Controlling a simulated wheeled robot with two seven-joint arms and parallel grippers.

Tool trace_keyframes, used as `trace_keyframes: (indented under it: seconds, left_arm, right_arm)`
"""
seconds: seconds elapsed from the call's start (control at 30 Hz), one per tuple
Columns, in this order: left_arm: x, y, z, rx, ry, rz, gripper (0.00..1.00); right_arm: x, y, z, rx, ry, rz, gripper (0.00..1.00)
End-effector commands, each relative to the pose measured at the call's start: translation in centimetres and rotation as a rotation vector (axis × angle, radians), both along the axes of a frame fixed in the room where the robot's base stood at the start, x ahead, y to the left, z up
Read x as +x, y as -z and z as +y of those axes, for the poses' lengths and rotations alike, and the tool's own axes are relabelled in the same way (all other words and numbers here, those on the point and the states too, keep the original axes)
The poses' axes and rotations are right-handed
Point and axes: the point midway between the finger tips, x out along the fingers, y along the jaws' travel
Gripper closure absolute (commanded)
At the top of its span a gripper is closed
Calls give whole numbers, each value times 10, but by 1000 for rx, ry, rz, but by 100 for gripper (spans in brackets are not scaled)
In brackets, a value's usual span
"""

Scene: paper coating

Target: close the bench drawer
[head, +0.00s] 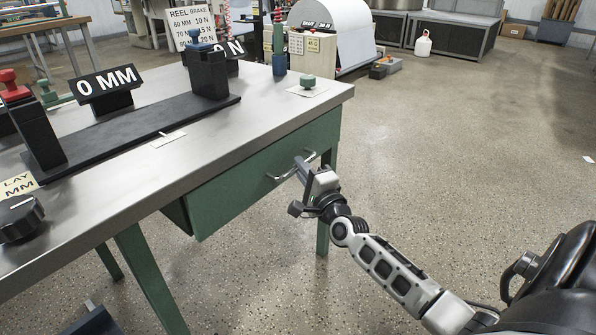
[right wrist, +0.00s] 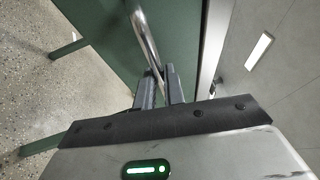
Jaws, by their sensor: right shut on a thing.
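The bench drawer (head: 240,185) has a green front and sits under the metal bench top. It stands out a little from the bench, with its dark side showing at the left end. Its bar handle (head: 279,176) is on the front; in the right wrist view the handle (right wrist: 146,40) runs down between the fingers. My right gripper (head: 303,168) is shut on the handle, and it also shows in the right wrist view (right wrist: 160,88). The fingers hide part of the bar. My left gripper is not in view.
The bench top (head: 250,120) holds a black rail fixture (head: 130,135), a "0 MM" sign (head: 107,85), a black knob (head: 20,218) and a green-knobbed piece (head: 307,82). A green bench leg (head: 323,235) stands near my right gripper. The floor to the right is clear.

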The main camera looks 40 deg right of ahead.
Motion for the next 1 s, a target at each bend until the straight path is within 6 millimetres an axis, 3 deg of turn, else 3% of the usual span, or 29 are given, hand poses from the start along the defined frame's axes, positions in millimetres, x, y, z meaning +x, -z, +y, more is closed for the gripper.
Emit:
trace_keyframes:
  seconds: [0.07, 0.1, 0.17, 0.2, 0.57, 0.77, 1.0]
  left_arm:
    - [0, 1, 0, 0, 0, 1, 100]
    - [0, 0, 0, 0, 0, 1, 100]
    - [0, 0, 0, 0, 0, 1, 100]
    - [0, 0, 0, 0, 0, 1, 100]
    - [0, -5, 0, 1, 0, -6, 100]
    - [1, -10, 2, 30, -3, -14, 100]
    - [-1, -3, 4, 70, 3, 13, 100]
  right_arm:
    - [2, -1, 1, -1, -4, 0, 100]
    - [2, -1, 2, -1, -5, 1, 87]
    - [2, -1, 2, -1, -6, 1, 70]
    - [2, -1, 2, -1, -5, 1, 67]
    - [-5, 0, 2, -1, -4, 1, 67]
    - [-40, 7, 8, -1, -5, 6, 67]
    - [-98, 17, 18, -1, -6, 7, 67]
